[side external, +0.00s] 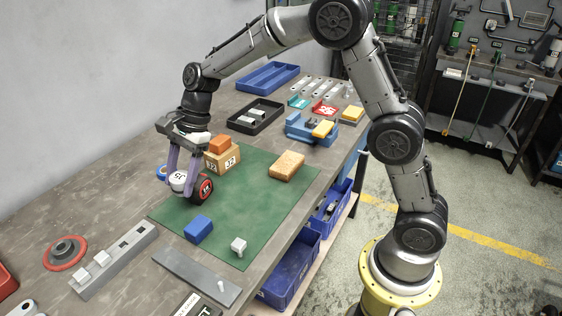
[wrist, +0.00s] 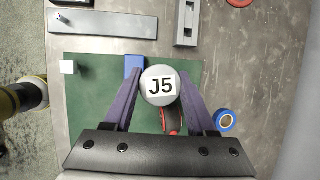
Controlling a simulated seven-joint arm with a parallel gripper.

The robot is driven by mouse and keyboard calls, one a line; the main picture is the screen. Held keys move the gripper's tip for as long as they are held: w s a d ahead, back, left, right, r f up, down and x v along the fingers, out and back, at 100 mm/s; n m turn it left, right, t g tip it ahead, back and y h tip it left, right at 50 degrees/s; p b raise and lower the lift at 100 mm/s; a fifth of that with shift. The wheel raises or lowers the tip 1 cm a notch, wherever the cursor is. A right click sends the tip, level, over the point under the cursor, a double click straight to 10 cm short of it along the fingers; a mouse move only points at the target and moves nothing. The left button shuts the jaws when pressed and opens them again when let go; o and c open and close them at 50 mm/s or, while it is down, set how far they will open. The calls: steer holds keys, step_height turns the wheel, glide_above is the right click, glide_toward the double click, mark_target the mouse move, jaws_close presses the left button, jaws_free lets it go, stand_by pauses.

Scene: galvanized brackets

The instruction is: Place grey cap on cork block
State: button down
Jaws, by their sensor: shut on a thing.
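The grey cap (side external: 179,182) is a pale round piece marked J5, and its label faces the wrist camera (wrist: 160,86). My gripper (side external: 178,187) is shut on the cap, with a purple finger on each side; it also shows in the wrist view (wrist: 160,90). The cap is over the left part of the green mat; its exact height is unclear. The cork block (side external: 287,165) is a tan, speckled block lying flat on the mat, to the right of my gripper in the side view. Its top is bare. It is not visible in the wrist view.
A red-and-black wheel (side external: 202,188) is right beside the held cap. A tan box (side external: 222,159) carrying an orange block (side external: 220,144) stands behind. A blue block (side external: 198,229) and a small white cube (side external: 238,247) are on the green mat (side external: 255,200). The mat's middle is clear.

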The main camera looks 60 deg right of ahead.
steer(key=s+d+r+m, duration=0.1)
steer(key=s+d+r, duration=0.1)
steer(key=s+d, duration=0.95)
steer(key=s+d+r, duration=0.3)
steer(key=s+d, duration=0.7)
steer(key=d, duration=0.3)
glide_above(283, 164)
steer(key=s+d, duration=0.1)
steer(key=shift+m, duration=0.3)
steer(key=f, duration=0.9)
steer(key=shift+s+d, duration=0.1)
steer(key=shift+s, duration=0.1)
steer(key=shift+w+d+f, duration=0.25)
steer(key=shift+w+f, duration=0.25)
steer(key=shift+f, duration=1.65)
steer(key=shift+f, duration=0.1)
steer(key=shift+c, duration=1)
jaws_free()
